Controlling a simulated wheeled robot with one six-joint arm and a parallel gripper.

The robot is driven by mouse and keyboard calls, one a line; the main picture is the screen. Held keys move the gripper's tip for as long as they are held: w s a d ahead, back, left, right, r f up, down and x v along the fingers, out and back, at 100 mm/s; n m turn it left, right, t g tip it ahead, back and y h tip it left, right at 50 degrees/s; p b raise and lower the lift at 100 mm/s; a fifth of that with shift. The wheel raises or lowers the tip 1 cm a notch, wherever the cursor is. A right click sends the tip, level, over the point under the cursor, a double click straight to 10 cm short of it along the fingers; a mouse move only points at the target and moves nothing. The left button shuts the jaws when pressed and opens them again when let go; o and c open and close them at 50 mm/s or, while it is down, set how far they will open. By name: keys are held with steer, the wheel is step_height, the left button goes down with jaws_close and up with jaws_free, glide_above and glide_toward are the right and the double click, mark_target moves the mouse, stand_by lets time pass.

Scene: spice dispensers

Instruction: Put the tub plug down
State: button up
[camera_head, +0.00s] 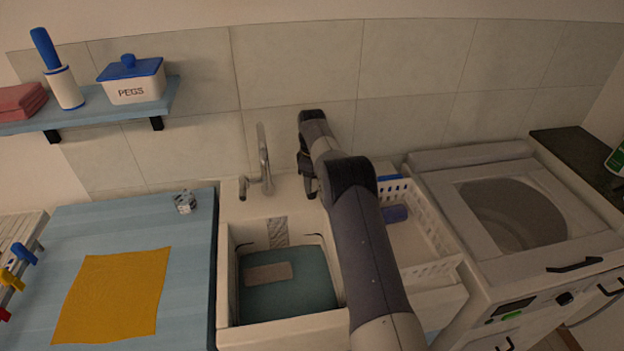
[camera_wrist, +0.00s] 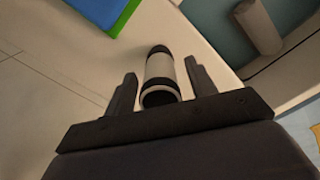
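The tub plug appears to be the pale grey cylinder with black bands (camera_wrist: 160,70) between my fingers in the wrist view. In the head view my gripper (camera_head: 309,187) points down at the back rim of the sink, right of the tap, and the plug cannot be made out there. The white sink tub (camera_head: 226,290) holds a teal surface with a brown piece (camera_head: 268,273) on it.
The tap (camera_head: 264,160) stands left of my gripper. A white basket (camera_head: 438,237) with a blue roll (camera_head: 396,214) is to the right, behind my arm. A blue worktop (camera_head: 190,270) with a yellow cloth (camera_head: 112,296) and small metal item (camera_head: 185,202) lies left.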

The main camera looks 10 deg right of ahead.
steer(key=shift+r, duration=0.1)
step_height(320, 180, up, 12)
steer(key=shift+r, duration=0.1)
stand_by(0.5)
stand_by(1.4)
step_height(320, 180, down, 12)
steer(key=shift+f, duration=0.1)
steer(key=shift+r, duration=0.8)
steer(key=shift+r+b, duration=0.3)
steer(key=shift+r, duration=0.2)
